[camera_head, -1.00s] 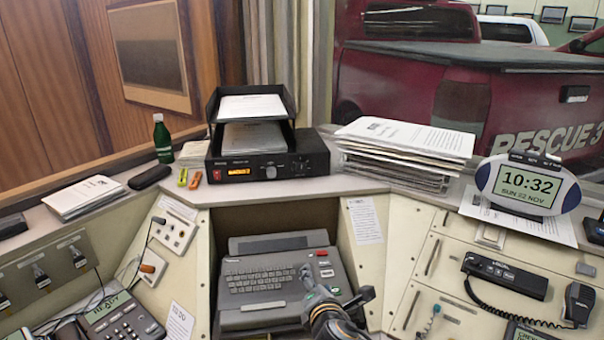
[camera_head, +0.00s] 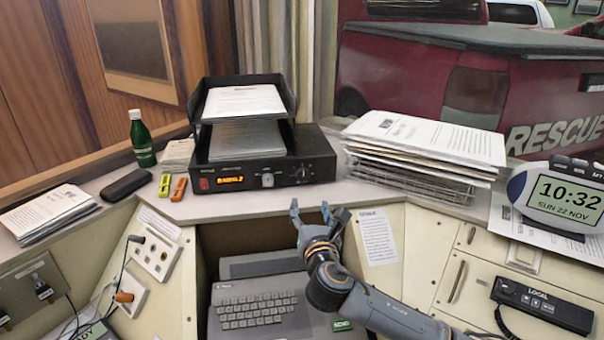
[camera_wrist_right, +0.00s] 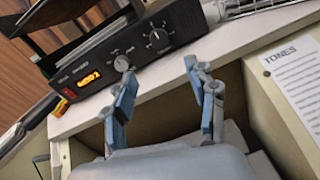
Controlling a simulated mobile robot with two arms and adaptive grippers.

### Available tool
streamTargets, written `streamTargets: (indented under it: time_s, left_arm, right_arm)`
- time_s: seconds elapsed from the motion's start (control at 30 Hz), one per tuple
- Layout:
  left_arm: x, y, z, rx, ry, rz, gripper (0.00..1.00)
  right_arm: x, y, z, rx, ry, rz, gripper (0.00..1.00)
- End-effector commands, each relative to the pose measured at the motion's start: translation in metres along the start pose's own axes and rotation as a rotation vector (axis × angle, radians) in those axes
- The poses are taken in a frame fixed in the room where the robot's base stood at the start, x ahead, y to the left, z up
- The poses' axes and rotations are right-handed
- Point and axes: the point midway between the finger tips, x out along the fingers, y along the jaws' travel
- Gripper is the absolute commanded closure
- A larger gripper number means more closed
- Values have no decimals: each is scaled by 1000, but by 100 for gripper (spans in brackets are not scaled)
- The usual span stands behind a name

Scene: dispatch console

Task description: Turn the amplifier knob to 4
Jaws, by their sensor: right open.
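The black amplifier (camera_head: 245,172) stands on the shelf under a paper tray, with a lit orange display (camera_head: 231,180). Its front has a silver knob (camera_head: 268,180) near the middle and a dark knob (camera_head: 301,173) to the right. The wrist view shows the silver knob (camera_wrist_right: 121,63) and the dark knob (camera_wrist_right: 158,37) with marks around it; I cannot read its setting. My right gripper (camera_head: 311,211) is open and empty, below and in front of the amplifier, apart from both knobs. It also shows in the wrist view (camera_wrist_right: 158,72). My left gripper is not in view.
The shelf edge (camera_head: 340,194) lies between my right gripper and the amplifier. A paper stack (camera_head: 420,145) stands right of the amplifier, a green bottle (camera_head: 142,140) to the left. A keyboard unit (camera_head: 255,308) sits in the recess below.

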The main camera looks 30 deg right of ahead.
Motion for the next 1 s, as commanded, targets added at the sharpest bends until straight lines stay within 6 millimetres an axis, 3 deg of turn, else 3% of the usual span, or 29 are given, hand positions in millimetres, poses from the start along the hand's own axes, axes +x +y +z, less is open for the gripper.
streamTargets:
  time_s: [0.37,0.5,0.7,1.0]
  left_arm:
    - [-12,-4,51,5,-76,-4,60]
    - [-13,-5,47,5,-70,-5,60]
    - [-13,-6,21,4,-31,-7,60]
    - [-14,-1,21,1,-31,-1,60]
  right_arm:
    - [65,0,2,2,0,-4,43]
    - [92,0,1,3,0,-3,43]
    - [120,0,1,3,0,-3,43]
    - [134,0,0,3,1,0,43]
